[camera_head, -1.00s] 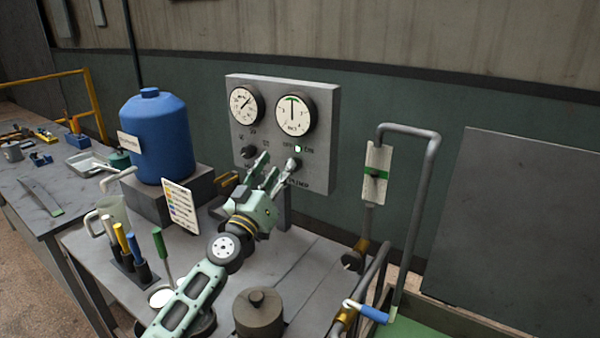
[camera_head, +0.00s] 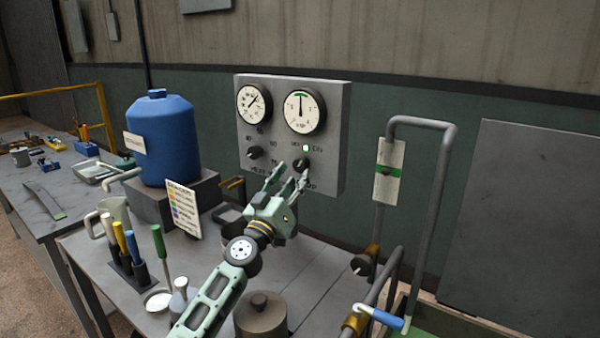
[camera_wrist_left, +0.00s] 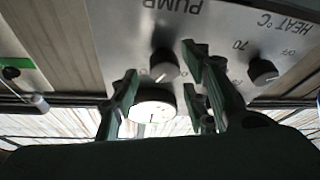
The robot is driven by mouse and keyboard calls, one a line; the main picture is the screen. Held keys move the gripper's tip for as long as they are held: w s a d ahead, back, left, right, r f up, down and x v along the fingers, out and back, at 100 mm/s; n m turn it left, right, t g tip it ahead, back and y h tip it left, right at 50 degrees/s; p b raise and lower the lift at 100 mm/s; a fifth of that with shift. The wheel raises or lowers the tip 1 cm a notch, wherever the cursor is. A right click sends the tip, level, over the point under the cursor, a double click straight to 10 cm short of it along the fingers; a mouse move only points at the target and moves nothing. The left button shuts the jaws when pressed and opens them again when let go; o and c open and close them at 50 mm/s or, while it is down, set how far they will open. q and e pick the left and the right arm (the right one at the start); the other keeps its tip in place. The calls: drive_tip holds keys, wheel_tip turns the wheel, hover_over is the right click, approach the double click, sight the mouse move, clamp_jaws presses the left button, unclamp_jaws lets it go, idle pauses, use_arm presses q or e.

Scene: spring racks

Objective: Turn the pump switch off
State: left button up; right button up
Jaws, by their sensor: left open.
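The pump switch (camera_head: 301,163) is a dark round knob on the grey panel (camera_head: 340,120), under the right gauge, with OFF and ON marks above it. A small light (camera_head: 306,147) beside ON is lit. In the left wrist view, upside down, the pump switch (camera_wrist_left: 164,65) sits under the PUMP label, its white pointer mark toward the lower left of the picture. My left gripper (camera_head: 289,176) is open and empty, its fingers just short of and below the switch. In the wrist view the switch shows between the spread fingers (camera_wrist_left: 163,92); contact cannot be seen. My right gripper is out of view.
The heat knob (camera_head: 254,153) is left of the pump switch. A blue tank (camera_head: 162,140), a sign card (camera_head: 183,208) and a lidded pot (camera_head: 260,314) stand on the bench. A bent pipe (camera_head: 437,190) rises to the right.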

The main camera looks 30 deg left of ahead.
sight(301, 169)
use_arm(q)
drive_tip(key=shift+x, duration=1.7)
drive_tip(key=shift+c, duration=0.4)
drive_tip(key=c, duration=0.9)
